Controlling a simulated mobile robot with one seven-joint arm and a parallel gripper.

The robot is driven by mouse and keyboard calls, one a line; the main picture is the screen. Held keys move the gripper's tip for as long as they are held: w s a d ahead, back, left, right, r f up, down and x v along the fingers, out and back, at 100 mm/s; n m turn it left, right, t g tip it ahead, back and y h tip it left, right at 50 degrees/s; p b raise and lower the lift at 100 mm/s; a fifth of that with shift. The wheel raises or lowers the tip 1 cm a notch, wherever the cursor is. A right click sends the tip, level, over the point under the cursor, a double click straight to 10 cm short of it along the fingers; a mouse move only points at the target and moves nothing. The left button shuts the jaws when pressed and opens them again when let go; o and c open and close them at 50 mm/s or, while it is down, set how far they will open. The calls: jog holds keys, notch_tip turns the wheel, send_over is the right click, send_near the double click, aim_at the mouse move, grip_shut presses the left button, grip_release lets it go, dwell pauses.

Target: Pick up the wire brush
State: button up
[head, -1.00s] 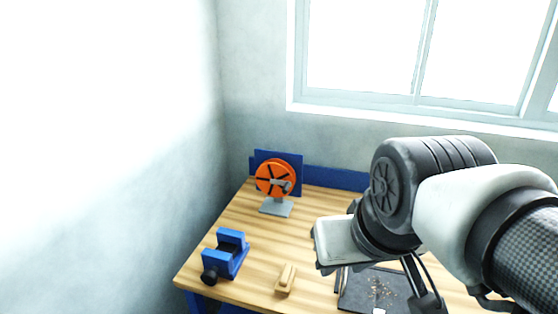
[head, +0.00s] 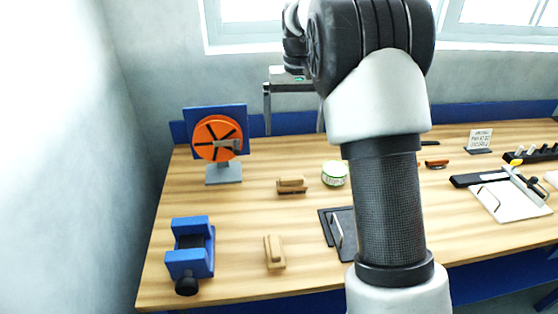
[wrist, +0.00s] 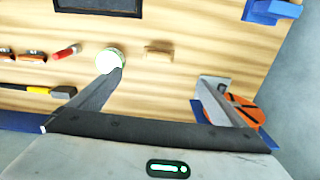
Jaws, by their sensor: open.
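Two small tan wooden pieces lie on the bench, and I cannot tell for certain which is the wire brush. One wooden piece (head: 291,185) lies left of the green-and-white tin, with a darker strip along its underside. It also shows in the wrist view (wrist: 158,51). The other wooden piece (head: 274,252) lies nearer the front edge, right of the blue vise. My gripper (head: 294,118) is open and empty, raised over the back of the bench. In the wrist view its fingers (wrist: 160,80) are spread wide, with the first wooden piece seen beyond the gap.
The tin (head: 334,174) stands close to the first wooden piece. An orange wheel on a stand (head: 218,138) is at the back left, a blue vise (head: 190,250) at the front left. A black tray (head: 331,226) is partly hidden by my arm. Tools stand farther right.

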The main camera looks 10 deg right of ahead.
send_over(292, 176)
notch_tip(292, 176, down, 4)
jog(key=f, duration=0.6)
jog(key=f+b, duration=0.1)
jog(key=f, duration=0.4)
jog(key=shift+w+a+f, duration=0.1)
jog(key=shift+w+a, duration=0.05)
jog(key=shift+a, duration=0.05)
jog(key=shift+s+d+f, duration=0.1)
jog(key=shift+f, duration=1.35)
jog(key=shift+s+d+f, duration=0.1)
jog(key=shift+f, duration=1.3)
jog(key=c, duration=1.2)
